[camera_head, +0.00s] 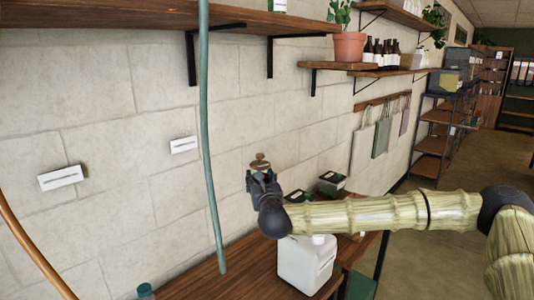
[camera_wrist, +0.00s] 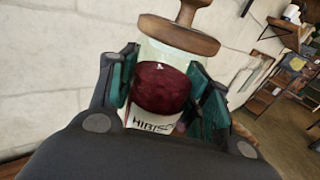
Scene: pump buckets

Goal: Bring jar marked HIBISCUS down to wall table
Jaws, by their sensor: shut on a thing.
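The jar (camera_wrist: 163,85) is clear glass with a dark red content, a wooden knobbed lid and a label whose visible letters read "HIBISC". My gripper (camera_wrist: 167,97) is shut on its sides in the wrist view. In the head view the jar's wooden lid (camera_head: 260,162) shows above my gripper (camera_head: 262,182), while the jar's body is mostly hidden by the gripper. The wooden wall table (camera_head: 205,275) lies below, against the tiled wall. The jar appears held above the table, apart from it.
A white jug (camera_head: 306,262) stands on the table below my arm. Dark containers (camera_head: 331,182) sit farther back. A green hose (camera_head: 206,140) hangs at the left. A wooden shelf (camera_head: 150,20) runs overhead; another shelf (camera_head: 340,66) holds a potted plant (camera_head: 349,45).

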